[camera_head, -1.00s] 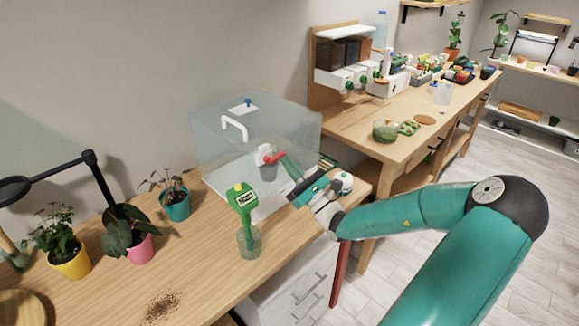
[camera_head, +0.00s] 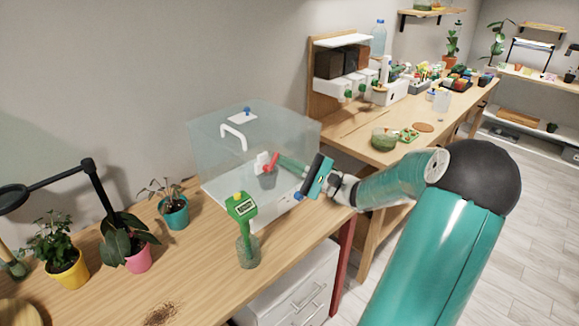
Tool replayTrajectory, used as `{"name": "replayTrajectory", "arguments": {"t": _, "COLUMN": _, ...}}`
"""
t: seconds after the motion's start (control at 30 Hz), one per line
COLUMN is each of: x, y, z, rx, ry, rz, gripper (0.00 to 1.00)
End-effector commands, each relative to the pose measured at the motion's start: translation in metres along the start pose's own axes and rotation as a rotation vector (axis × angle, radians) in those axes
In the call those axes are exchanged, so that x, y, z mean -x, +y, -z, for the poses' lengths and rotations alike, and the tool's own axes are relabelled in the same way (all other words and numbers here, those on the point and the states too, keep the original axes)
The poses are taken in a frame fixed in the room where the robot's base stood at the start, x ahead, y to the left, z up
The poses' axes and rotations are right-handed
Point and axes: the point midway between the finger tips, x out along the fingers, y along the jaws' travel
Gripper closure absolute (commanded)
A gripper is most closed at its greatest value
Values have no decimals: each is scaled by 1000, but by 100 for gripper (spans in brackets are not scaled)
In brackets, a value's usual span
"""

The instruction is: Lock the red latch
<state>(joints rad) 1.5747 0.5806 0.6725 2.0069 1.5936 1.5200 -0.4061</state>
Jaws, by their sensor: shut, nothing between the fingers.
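The red latch (camera_head: 272,161) sits on a white mount (camera_head: 261,162) on the front of the clear box (camera_head: 225,165). Its handle is tilted, running up to the right. My gripper (camera_head: 285,166) is in front of the box, its fingers pointing left towards the latch. The fingers are shut and look empty. The fingertips are close to the latch; I cannot tell whether they touch it.
A green meter (camera_head: 242,207) stands in a glass (camera_head: 248,251) in front of the box. Potted plants in teal (camera_head: 175,213), pink (camera_head: 139,258) and yellow (camera_head: 69,275) pots stand to the left. The bench front between them is mostly clear.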

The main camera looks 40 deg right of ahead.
Motion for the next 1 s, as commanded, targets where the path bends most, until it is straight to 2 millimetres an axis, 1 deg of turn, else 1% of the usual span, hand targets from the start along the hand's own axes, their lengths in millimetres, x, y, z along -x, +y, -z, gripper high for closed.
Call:
{"name": "replayTrajectory", "arguments": {"t": 0.4, "x": -10, "y": -5, "z": -14, "rx": 319, "ry": -2, "rz": -215, "gripper": 100}}
{"name": "replayTrajectory", "arguments": {"t": 1.0, "x": -4, "y": -7, "z": -8, "rx": 320, "ry": -2, "rz": -215, "gripper": 100}}
